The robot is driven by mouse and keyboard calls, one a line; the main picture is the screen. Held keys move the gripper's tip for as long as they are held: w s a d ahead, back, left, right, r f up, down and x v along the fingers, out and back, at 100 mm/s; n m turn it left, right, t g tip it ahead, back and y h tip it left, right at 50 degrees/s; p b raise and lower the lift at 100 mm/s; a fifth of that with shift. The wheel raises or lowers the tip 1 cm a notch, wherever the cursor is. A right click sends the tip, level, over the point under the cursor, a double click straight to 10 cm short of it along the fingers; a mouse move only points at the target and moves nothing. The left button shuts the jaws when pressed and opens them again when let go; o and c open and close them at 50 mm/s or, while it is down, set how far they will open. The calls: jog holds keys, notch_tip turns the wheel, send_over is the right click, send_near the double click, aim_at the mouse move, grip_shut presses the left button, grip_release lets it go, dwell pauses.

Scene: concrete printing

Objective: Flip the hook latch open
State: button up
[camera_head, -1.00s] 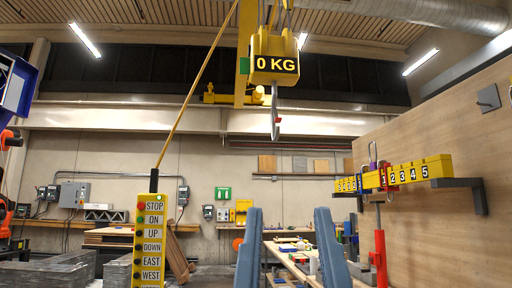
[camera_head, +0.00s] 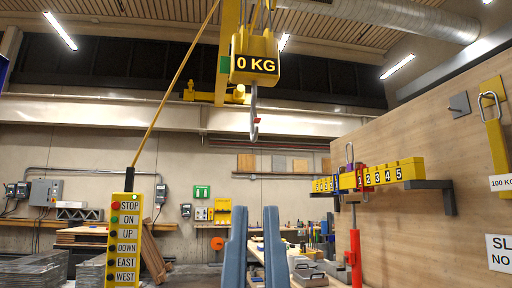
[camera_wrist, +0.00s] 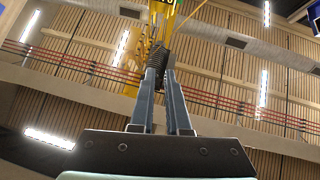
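The grey hook (camera_head: 253,108) hangs below the yellow crane block (camera_head: 254,60) marked "0 KG", at the upper middle of the head view. A small red piece (camera_head: 257,121) on the hook appears to be its latch; its exact position is hard to tell. My gripper (camera_head: 256,210) points upward below the hook, apart from it in the picture. Its two blue-grey fingers have a gap between them and hold nothing visible. In the wrist view the fingers (camera_wrist: 162,62) point up toward yellow crane parts (camera_wrist: 160,18); the hook cannot be made out there.
A yellow button pendant (camera_head: 124,240) hangs at left on a slanted yellow pole (camera_head: 175,90). A wooden panel (camera_head: 430,130) on the right carries numbered yellow blocks (camera_head: 398,171) on a bracket and a yellow sling (camera_head: 497,140). The air between gripper and hook looks clear.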

notch_tip(320, 180, up, 15)
jog(key=p, duration=1.4)
jog(key=shift+r, duration=0.1)
grip_shut()
jog(key=shift+f, duration=0.2)
jog(key=shift+w, duration=0.15)
